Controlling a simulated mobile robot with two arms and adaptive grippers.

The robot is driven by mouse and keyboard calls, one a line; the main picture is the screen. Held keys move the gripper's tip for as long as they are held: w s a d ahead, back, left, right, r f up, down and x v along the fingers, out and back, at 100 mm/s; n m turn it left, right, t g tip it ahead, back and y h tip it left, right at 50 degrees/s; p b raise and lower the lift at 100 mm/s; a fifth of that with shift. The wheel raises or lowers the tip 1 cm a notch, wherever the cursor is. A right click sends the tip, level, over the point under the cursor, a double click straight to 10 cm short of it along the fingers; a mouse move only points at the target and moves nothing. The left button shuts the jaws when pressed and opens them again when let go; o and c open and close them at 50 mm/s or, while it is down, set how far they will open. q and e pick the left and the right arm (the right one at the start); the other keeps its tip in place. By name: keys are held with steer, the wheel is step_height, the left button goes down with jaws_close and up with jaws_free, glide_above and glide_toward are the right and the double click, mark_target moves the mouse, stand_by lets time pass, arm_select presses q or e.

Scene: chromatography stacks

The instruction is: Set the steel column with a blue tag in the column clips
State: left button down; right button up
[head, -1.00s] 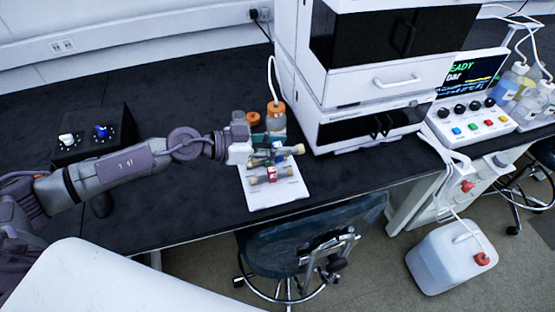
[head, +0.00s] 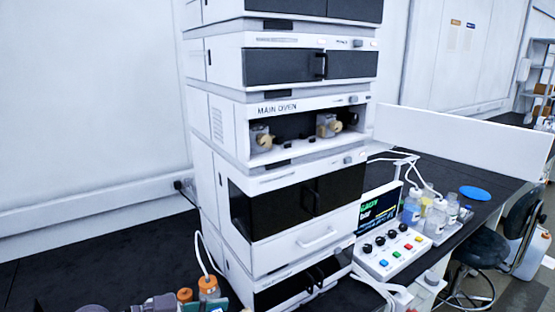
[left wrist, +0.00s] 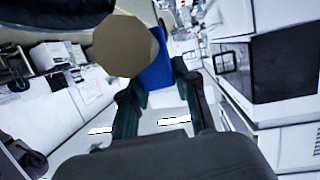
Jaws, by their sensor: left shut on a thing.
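In the left wrist view my left gripper (left wrist: 158,92) is shut on a column with a blue tag (left wrist: 158,72). The column's tan round end (left wrist: 123,46) faces the camera and hides most of its body. In the head view only part of my left arm shows at the bottom edge; the held column cannot be made out there. The open compartment marked MAIN OVEN (head: 316,100) has two metal fittings with tan knobs, left (head: 262,138) and right (head: 328,126). Small dark pieces, possibly the column clips (head: 298,143), sit between them, empty. My right gripper is not in view.
Closed dark-fronted modules stand above and below the oven (head: 295,205). Orange-capped bottles (head: 208,287) with a tube stand at its lower left. A control panel (head: 395,250) and solvent bottles (head: 437,215) stand to the right. The bench at left is clear.

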arm_select(q)
steer(key=s+a+f+n+t+y, duration=0.1)
steer(key=s+a+f, duration=0.1)
steer(key=s+a, duration=0.4)
steer(key=shift+a+f+n+t, duration=0.2)
steer(key=shift+a+n+t, duration=0.15)
steer(key=shift+a, duration=0.35)
stand_by(0.4)
steer(key=shift+d, duration=0.1)
steer(key=w+d+r, duration=0.1)
steer(key=d, duration=0.1)
steer(key=w+d+r+m+g, duration=0.1)
steer(key=w+d, duration=0.1)
steer(key=d, duration=0.1)
steer(key=w+d+r+m+g+h, duration=0.1)
steer(key=w+d, duration=0.1)
steer(key=d, duration=0.1)
steer(key=shift+d+r, duration=0.1)
steer(key=shift+r, duration=0.25)
steer(key=w+a+f+n+t, duration=0.1)
steer(key=w+a+f, duration=0.1)
steer(key=w+a, duration=0.2)
steer(key=shift+w+t+y, duration=0.3)
steer(key=shift+w+t, duration=0.05)
steer(key=shift+w, duration=0.15)
